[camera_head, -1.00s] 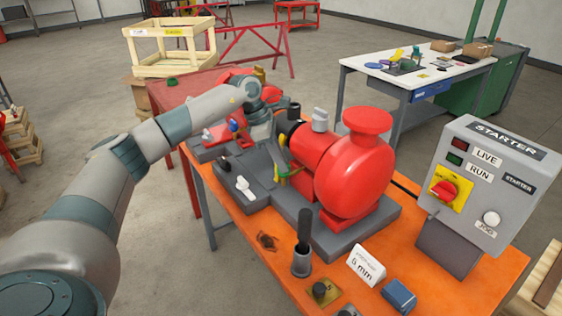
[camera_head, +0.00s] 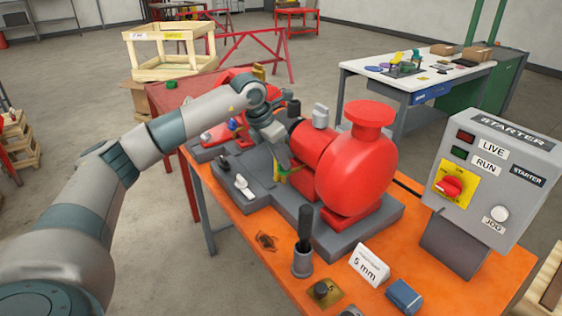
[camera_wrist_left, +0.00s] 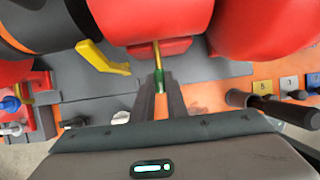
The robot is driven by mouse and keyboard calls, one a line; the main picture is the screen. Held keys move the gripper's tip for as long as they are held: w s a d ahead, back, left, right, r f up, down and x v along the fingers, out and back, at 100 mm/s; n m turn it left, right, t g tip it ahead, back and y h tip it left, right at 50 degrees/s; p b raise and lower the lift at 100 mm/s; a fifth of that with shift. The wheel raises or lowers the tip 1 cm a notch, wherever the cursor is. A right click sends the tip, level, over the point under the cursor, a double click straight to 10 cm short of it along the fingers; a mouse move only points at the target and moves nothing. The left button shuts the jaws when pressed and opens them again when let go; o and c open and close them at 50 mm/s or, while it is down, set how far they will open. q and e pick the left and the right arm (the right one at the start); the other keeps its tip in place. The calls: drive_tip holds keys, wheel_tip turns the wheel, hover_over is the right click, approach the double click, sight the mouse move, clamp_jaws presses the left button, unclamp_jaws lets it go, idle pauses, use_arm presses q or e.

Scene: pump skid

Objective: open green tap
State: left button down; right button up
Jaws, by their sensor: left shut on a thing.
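The green tap handle (camera_wrist_left: 160,79) sits at the end of a brass-coloured stem below the red pump in the left wrist view. In the head view, the green tap (camera_head: 281,176) is small and partly covered by my gripper, beside the red pump (camera_head: 352,165). My left gripper (camera_wrist_left: 161,92) points at the pump, with its two fingers shut on either side of the green handle. In the head view my left gripper (camera_head: 283,160) reaches down at the pump's near left side. The exact turn angle of the handle is hard to tell. My right gripper is not in view.
A yellow lever (camera_wrist_left: 103,58) is left of the tap in the wrist view. A dark-handled tool in a cup (camera_head: 303,250), a 5 mm card (camera_head: 369,265) and a starter box (camera_head: 490,180) stand on the orange bench (camera_head: 262,243) in front and right.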

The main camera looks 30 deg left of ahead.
use_arm(q)
drive_tip(key=shift+r, duration=0.1)
drive_tip(key=c, duration=1.8)
unclamp_jaws()
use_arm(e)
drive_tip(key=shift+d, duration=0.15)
use_arm(q)
drive_tip(key=shift+o, duration=0.2)
